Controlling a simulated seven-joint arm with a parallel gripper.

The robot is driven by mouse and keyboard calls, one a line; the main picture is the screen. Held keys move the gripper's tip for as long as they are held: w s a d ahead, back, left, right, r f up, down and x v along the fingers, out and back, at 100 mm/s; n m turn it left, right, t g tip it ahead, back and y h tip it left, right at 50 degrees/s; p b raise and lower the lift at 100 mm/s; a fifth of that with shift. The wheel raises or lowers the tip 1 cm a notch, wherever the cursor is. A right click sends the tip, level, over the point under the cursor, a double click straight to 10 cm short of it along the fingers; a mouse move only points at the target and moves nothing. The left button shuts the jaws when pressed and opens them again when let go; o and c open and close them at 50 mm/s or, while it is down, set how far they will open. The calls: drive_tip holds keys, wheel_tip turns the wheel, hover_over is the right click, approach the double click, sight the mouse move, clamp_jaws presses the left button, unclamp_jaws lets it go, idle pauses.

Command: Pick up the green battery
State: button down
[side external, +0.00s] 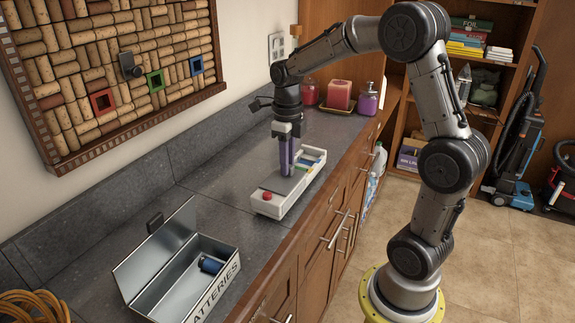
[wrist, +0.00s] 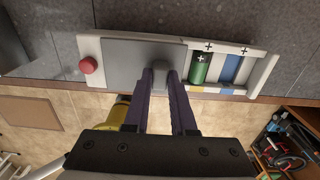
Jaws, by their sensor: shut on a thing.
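The white battery case (side external: 268,207) lies on the dark counter, with a red button (side external: 267,196) at its near end. In the wrist view a grey sliding cover (wrist: 120,53) lies over its left and middle part. The green battery (wrist: 202,69) lies in an uncovered slot to the right of the cover, with a blue battery (wrist: 230,68) beside it. My gripper (wrist: 161,78) points down at the case, its purple fingers shut on the grey knob (wrist: 160,66) at the cover's right end. The green battery is just right of the fingers, apart from them.
An open metal box (side external: 190,280) marked BATTERIES stands nearer on the counter, with a dark blue battery (side external: 211,264) inside. Bare counter surrounds the case.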

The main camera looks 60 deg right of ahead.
drive_tip(key=shift+f, duration=0.4)
drive_tip(key=shift+f, duration=0.15)
drive_tip(key=c, duration=0.7)
unclamp_jaws()
drive_tip(key=shift+c, duration=0.2)
